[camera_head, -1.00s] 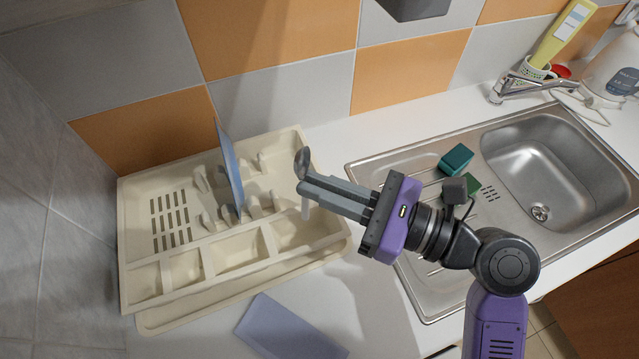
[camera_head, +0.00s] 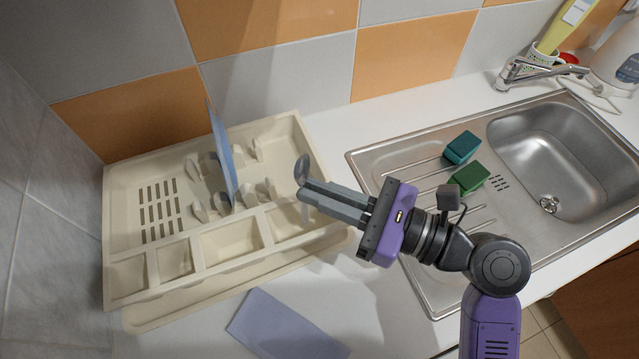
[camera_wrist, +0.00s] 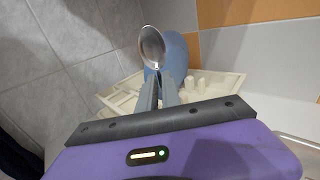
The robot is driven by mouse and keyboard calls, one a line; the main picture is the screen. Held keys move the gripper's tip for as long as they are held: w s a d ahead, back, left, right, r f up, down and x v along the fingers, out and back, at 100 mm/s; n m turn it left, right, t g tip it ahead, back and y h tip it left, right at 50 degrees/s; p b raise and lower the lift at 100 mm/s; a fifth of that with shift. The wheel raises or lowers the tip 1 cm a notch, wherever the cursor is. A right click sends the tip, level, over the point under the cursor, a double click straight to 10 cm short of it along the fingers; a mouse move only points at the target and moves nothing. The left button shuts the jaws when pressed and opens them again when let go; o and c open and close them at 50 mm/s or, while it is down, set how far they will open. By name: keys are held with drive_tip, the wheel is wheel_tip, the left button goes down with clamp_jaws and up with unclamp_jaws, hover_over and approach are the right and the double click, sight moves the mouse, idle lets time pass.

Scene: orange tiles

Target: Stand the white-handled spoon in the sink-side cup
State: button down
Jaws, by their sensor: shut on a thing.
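My gripper (camera_head: 304,189) is shut on the spoon (camera_head: 302,168), in front of the dish rack's right side. The spoon is upright, its grey metal bowl above the fingertips and its pale handle hanging below, partly hidden by the fingers. The bowl also shows in the wrist view (camera_wrist: 152,45), above the fingers. A small white patterned cup (camera_head: 541,57) stands behind the sink near the tap, at the upper right, well away from my gripper. A tall yellow object (camera_head: 566,22) with a pale label rises from it.
The cream dish rack (camera_head: 122,283) holds a blue plate (camera_head: 222,155). A teal sponge (camera_head: 462,147) and a green sponge (camera_head: 470,178) lie on the sink's (camera_head: 437,296) drainboard. The tap (camera_head: 525,70) and a white bottle (camera_head: 618,62) flank the cup. A lilac cloth (camera_head: 283,326) lies in front.

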drive_tip(key=shift+f+b, duration=0.5)
drive_tip(key=shift+f, duration=1.2)
drive_tip(key=c, duration=1.5)
unclamp_jaws()
drive_tip(key=shift+d, duration=0.1)
drive_tip(key=b+v, duration=0.1)
drive_tip(key=v, duration=0.6)
drive_tip(key=shift+s+d, duration=0.25)
